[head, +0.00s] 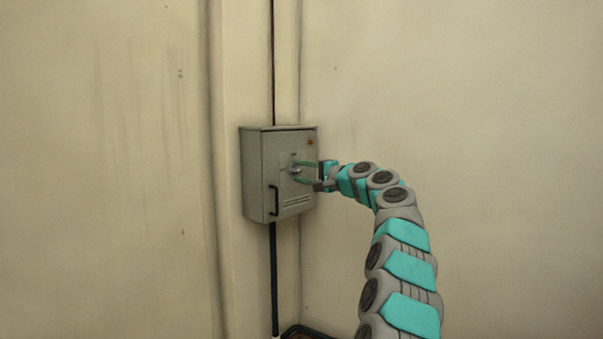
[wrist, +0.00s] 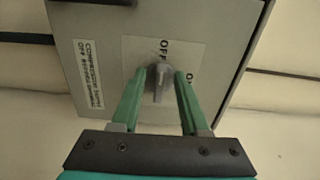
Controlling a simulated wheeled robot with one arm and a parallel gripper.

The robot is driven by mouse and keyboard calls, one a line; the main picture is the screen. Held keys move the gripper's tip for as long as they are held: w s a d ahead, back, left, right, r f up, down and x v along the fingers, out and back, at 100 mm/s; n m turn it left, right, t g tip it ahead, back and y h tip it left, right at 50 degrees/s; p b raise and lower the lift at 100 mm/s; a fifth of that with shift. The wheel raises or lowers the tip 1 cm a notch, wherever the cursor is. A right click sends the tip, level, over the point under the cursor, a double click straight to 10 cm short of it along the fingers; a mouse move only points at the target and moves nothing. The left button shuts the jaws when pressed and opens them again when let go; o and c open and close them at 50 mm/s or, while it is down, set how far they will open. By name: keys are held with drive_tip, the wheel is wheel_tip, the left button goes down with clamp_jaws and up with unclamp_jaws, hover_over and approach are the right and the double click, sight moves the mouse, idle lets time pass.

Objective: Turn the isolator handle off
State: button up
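The isolator handle (wrist: 160,84) is a small grey knob on a pale plate on the front of a grey metal box (head: 257,175). In the wrist view its long axis runs roughly up and down, one end towards the word OFF; ON is at the right, partly behind a finger. I cannot tell which end is the pointer. My gripper (wrist: 160,75) has its two green fingers on either side of the handle, with narrow gaps showing, so it looks open around it. In the head view my gripper (head: 299,172) reaches the box front from the right.
The box hangs on a beige wall by a corner, with a black conduit (head: 275,270) running above and below it. A black door pull (head: 273,200) and a small red lamp (head: 311,142) are on its front. A printed label (wrist: 88,75) sits beside the plate. The surrounding walls are bare.

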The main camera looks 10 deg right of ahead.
drive_tip(key=shift+d, duration=0.1)
drive_tip(key=v, duration=0.7)
drive_tip(key=shift+s+b, duration=0.3)
drive_tip(key=shift+b, duration=0.05)
drive_tip(key=shift+d, duration=0.15)
idle(0.4)
